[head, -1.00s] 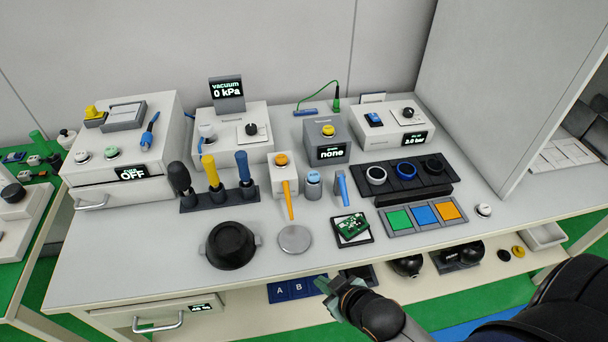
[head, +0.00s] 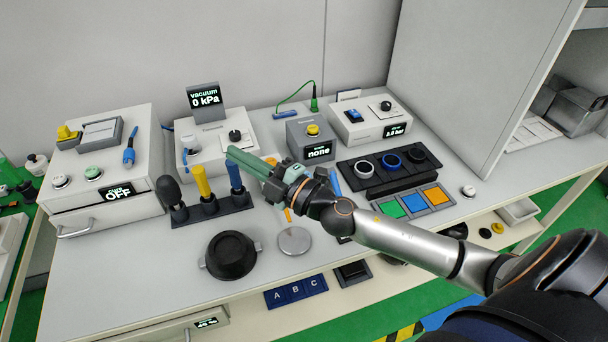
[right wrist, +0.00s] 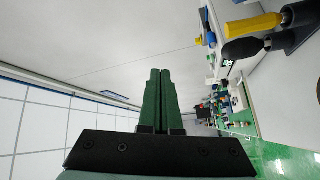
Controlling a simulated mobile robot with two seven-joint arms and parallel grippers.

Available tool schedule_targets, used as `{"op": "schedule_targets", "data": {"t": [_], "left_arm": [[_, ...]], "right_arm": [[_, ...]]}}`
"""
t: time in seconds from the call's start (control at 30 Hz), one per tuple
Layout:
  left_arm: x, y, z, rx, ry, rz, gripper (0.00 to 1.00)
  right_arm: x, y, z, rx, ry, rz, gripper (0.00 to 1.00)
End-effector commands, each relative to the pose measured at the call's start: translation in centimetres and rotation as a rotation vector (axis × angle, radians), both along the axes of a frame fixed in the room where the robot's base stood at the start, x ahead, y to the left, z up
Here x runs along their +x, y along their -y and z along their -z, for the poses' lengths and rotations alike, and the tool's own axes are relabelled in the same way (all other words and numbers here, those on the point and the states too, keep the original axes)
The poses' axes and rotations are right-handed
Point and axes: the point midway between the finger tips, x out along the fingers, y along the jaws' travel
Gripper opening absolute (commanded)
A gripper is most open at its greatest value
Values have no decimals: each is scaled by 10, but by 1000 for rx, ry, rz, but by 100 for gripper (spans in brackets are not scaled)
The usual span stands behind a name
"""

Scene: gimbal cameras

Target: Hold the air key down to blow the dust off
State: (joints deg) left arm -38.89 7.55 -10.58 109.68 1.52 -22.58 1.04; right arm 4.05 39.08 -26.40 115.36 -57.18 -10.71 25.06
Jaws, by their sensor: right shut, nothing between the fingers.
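My right gripper (head: 234,154) is shut and empty, held over the middle of the bench beside the blue-handled tool (head: 236,176). Its green fingers also show together in the right wrist view (right wrist: 160,80). A light box (head: 374,128) at the back right has a blue key (head: 354,115), a black knob (head: 386,106) and a lit bar readout (head: 395,130). I cannot tell for certain whether the blue key is the air key. Nothing touches it. My right arm hides the green circuit board. No dust can be made out. My left gripper is not in view.
A tool rack (head: 210,209) stands left of the gripper, with a black pot (head: 231,255) and grey disc (head: 294,240) in front. A grey box reading "none" (head: 319,151) and a dark holder with rings (head: 390,172) stand right. A tall cabinet (head: 480,75) bounds the right side.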

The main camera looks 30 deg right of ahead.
Motion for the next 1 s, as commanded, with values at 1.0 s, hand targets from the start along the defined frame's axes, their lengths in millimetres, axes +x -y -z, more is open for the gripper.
{"op": "schedule_targets", "data": {"t": [1.0], "left_arm": [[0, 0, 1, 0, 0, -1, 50]], "right_arm": [[37, 182, 59, -1385, -278, -328, 0]]}}
